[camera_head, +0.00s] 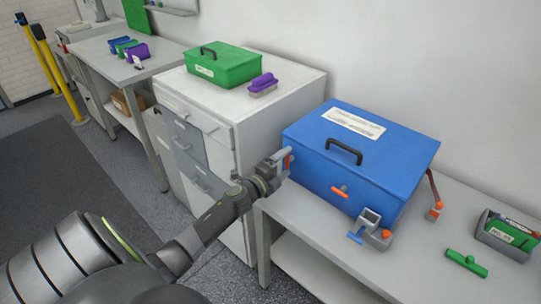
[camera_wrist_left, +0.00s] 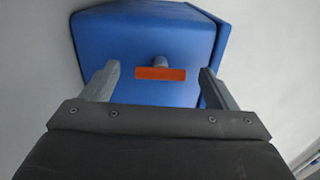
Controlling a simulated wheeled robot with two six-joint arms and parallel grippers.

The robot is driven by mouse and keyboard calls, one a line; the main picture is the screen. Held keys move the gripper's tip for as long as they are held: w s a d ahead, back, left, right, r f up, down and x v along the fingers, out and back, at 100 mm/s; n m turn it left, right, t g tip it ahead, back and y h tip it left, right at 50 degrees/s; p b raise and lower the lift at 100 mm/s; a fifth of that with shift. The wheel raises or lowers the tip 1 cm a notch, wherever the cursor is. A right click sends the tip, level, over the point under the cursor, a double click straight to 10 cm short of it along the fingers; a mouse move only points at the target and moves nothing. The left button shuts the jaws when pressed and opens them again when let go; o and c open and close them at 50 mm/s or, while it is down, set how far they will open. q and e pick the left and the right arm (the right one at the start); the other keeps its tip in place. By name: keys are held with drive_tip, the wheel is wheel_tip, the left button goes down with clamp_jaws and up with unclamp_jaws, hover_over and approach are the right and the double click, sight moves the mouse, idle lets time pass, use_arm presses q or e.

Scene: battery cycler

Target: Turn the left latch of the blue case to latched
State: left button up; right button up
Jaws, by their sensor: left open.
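The blue case (camera_head: 345,165) stands closed on the grey table, with a black handle on its lid. An orange-red latch (camera_head: 288,163) is on its left end, partly hidden by my left gripper (camera_head: 280,158). In the left wrist view, this latch (camera_wrist_left: 160,73) is an orange bar with a grey pivot on the blue case's face (camera_wrist_left: 135,45). My left gripper (camera_wrist_left: 158,82) is open, its fingers on either side of the bar, with visible gaps. In the head view the bar looks roughly upright. Another orange latch (camera_head: 340,192) is on the front. My right gripper is out of view.
A grey clamp-like fixture (camera_head: 370,222) with blue and orange parts stands before the case. A green tool (camera_head: 466,263) and a grey bin (camera_head: 508,240) lie to the right. A white cabinet (camera_head: 262,125) with a green case (camera_head: 224,66) stands behind left.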

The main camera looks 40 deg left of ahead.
use_arm(q)
drive_tip(key=s+a+b, duration=0.1)
drive_tip(key=s+b, duration=1)
drive_tip(key=s, duration=0.6)
drive_tip(key=shift+a, duration=0.2)
drive_tip(key=s+a+f+n+g+y+p, duration=0.15)
drive_tip(key=a+f+n+g+y, duration=0.45)
drive_tip(key=f, duration=1)
drive_tip(key=s+a+f+n+g, duration=0.1)
drive_tip(key=s+a+f+n, duration=0.2)
drive_tip(key=f, duration=0.4)
drive_tip(key=s+a+f+n+g, duration=0.1)
drive_tip(key=s+f+n, duration=0.2)
drive_tip(key=s+f, duration=0.35)
drive_tip(key=s+d+f+n+g+h+p, duration=0.1)
drive_tip(key=s+d+f+n+g, duration=0.15)
drive_tip(key=s+f, duration=0.35)
drive_tip(key=s+d+f+n+g+p, duration=0.1)
drive_tip(key=s+d+f+g, duration=0.15)
drive_tip(key=f, duration=0.55)
drive_tip(key=s+d+f+n+g+h, duration=0.1)
drive_tip(key=s+d+f+n+g, duration=0.1)
drive_tip(key=s+d+f, duration=0.3)
drive_tip(key=s+d+f+n+g+h, duration=0.1)
drive_tip(key=s+d+f, duration=0.3)
drive_tip(key=s+d, duration=0.5)
drive_tip(key=s+n+p, duration=0.1)
drive_tip(key=s, duration=0.1)
drive_tip(key=shift+s+d+f+g+h, duration=0.35)
drive_tip(key=shift+g+h, duration=0.05)
